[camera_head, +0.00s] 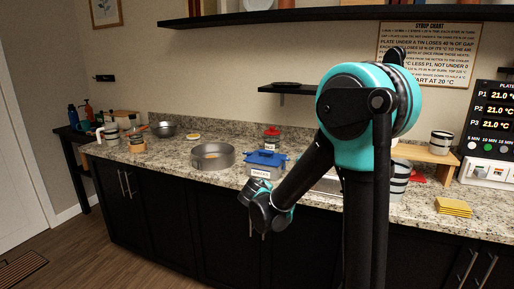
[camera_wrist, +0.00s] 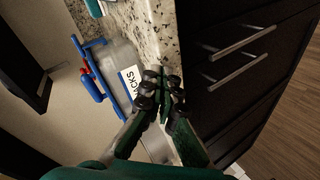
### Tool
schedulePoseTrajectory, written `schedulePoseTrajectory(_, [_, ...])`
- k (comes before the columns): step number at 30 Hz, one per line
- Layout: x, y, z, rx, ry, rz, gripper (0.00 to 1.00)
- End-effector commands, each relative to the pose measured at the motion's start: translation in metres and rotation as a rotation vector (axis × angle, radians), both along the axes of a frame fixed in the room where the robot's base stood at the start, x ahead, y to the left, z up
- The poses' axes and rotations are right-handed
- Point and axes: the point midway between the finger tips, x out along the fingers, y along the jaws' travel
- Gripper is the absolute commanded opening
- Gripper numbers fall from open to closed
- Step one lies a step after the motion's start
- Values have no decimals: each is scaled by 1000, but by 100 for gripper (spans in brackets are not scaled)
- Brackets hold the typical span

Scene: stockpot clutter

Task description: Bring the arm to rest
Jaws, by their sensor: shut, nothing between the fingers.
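My arm, teal and black, reaches down and to the left across the right half of the head view. My gripper (camera_head: 257,232) hangs in front of the counter's front edge, over the dark cabinets. In the wrist view my gripper (camera_wrist: 162,82) has its fingertips together with nothing between them. The blue-lidded clear box (camera_wrist: 118,72) with a white label is close to the fingers in that view, but they appear apart. This blue-lidded box (camera_head: 265,160) also shows in the head view, standing on the counter behind my gripper.
The speckled counter (camera_head: 220,183) holds a round metal pan (camera_head: 212,155), a metal bowl (camera_head: 164,129), a red-lidded jar (camera_head: 271,138) and yellow squares (camera_head: 453,207). My arm hides part of the counter. Cabinets with bar handles (camera_wrist: 240,42) stand below. Shelves hang on the wall.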

Motion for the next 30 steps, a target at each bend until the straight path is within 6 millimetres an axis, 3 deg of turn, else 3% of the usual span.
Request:
schedulePoseTrajectory(1, [-16,-29,-5,44,39,-56,0])
schedulePoseTrajectory(6, [-79,-100,-30,213,179,-230,0])
schedulePoseTrajectory(12, [-171,-150,-65,440,341,-421,0])
schedulePoseTrajectory(18, [-253,-161,-95,655,471,-559,0])
schedulePoseTrajectory(21, [-279,-158,-105,733,512,-596,0])
schedulePoseTrajectory(25, [-295,-154,-111,787,540,-620,0])
schedulePoseTrajectory(30, [-299,-153,-112,800,547,-624,0])
